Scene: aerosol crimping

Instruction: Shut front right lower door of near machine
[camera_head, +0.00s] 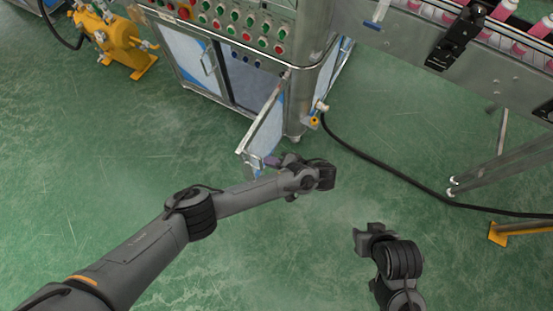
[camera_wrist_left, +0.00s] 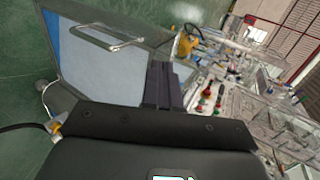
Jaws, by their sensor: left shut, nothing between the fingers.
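The front right lower door (camera_head: 266,128) of the near machine (camera_head: 262,45) stands open in the head view, swung out toward me from the cabinet. In the left wrist view the door (camera_wrist_left: 100,72) fills the left, with a metal bar handle (camera_wrist_left: 100,36) on its face. My left gripper (camera_head: 272,161) is shut and empty near the door's free edge. Its dark fingers show in the left wrist view (camera_wrist_left: 164,84), just right of the panel; I cannot tell whether they touch it. My right gripper (camera_head: 361,240) is away from the door at lower right; its finger opening is unclear.
A closed door (camera_head: 188,58) with a handle is left of the opening. A black hose (camera_head: 385,167) runs right across the floor from a valve (camera_head: 315,119) by the cabinet corner. A conveyor (camera_head: 465,62) is at upper right, a yellow pump (camera_head: 122,42) at upper left.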

